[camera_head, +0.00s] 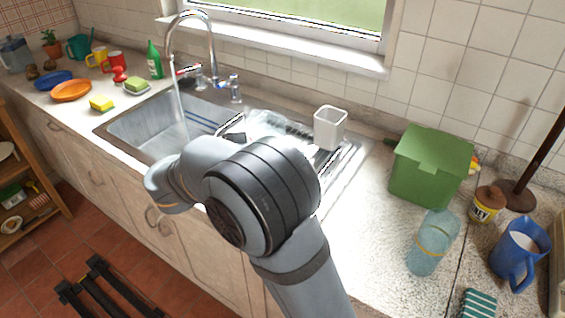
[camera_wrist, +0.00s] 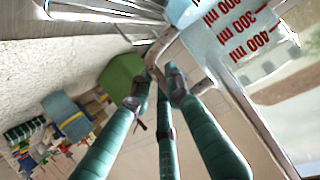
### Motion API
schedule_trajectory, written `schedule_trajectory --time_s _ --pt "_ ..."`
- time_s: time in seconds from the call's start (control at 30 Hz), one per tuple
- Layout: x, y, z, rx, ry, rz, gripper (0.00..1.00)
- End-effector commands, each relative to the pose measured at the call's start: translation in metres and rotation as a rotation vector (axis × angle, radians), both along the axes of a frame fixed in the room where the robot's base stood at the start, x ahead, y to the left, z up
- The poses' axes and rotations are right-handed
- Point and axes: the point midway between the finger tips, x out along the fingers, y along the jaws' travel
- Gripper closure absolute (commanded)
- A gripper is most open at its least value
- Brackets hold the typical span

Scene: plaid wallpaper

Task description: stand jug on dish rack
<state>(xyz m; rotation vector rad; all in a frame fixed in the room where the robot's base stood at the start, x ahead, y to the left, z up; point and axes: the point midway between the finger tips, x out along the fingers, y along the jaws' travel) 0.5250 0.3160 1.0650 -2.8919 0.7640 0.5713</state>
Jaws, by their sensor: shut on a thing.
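The clear jug (camera_wrist: 235,35) with red millilitre markings fills the upper right of the wrist view, tilted in that picture. My gripper (camera_wrist: 157,86) has its green fingers closed around the jug's handle (camera_wrist: 165,50). In the head view my arm hides the gripper, and I cannot make out the jug clearly behind it. The metal dish rack (camera_head: 337,163) is on the drainer right of the sink, partly hidden by my arm. Its wires also show at the top left of the wrist view (camera_wrist: 105,12), close to the jug.
A white holder (camera_head: 330,128) stands at the rack's far side. The sink (camera_head: 150,130) with its tap (camera_head: 212,45) lies left. A green bin (camera_head: 430,165), a blue glass (camera_head: 432,243) and a blue pitcher (camera_head: 519,252) stand on the right counter. The window wall closes the back.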

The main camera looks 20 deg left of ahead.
Motion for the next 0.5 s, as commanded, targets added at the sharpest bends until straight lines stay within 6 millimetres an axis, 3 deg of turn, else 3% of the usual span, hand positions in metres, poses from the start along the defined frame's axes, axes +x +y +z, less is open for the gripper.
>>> schedule_trajectory --time_s 0.2,0.5 --pt "0.039 0.021 -0.024 0.000 0.000 -0.002 1.00" --pt "0.054 0.030 -0.042 -0.002 0.000 -0.001 1.00"
